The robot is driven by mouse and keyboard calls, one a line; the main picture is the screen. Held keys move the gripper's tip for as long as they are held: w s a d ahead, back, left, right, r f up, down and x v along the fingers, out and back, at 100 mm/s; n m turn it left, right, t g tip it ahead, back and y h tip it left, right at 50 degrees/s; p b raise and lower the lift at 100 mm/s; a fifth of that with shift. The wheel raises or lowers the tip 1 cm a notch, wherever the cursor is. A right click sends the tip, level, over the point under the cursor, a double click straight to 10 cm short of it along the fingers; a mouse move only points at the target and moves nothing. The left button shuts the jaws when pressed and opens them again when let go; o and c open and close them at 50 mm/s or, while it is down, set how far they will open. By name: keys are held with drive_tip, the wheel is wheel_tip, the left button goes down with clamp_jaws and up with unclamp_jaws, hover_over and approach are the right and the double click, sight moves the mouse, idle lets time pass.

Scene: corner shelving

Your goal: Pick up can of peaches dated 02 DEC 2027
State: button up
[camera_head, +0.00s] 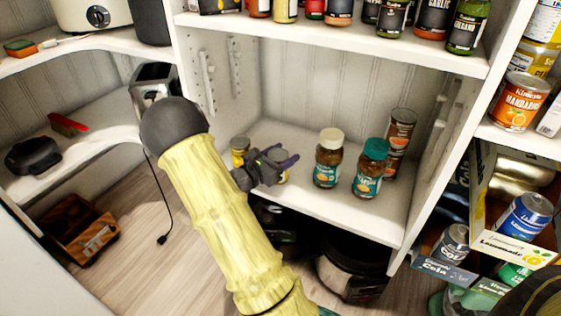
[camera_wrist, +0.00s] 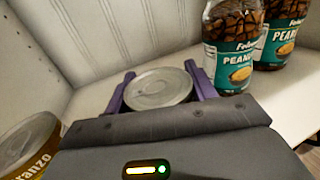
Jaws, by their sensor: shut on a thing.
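A can (camera_wrist: 158,88) with a plain metal lid sits between the two purple fingers of my gripper (camera_wrist: 160,70) in the wrist view. My gripper is shut on this can. In the head view my gripper (camera_head: 276,163) is at the middle shelf, and only a little of the can (camera_head: 281,178) shows beneath it. The can's label and any date are hidden, so I cannot tell what it contains. I cannot tell whether it touches the shelf.
A yellow can (camera_wrist: 30,145), its label ending in "anzo", stands left of my gripper. Two peanut jars (camera_head: 328,158) (camera_head: 369,168) stand to the right. Stacked cans (camera_head: 399,135) are behind them by the side wall. The upper shelf (camera_head: 330,32) overhangs this space.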

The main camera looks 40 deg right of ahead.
wheel_tip(320, 180, up, 10)
drive_tip(key=p, duration=0.6)
drive_tip(key=shift+r, duration=0.1)
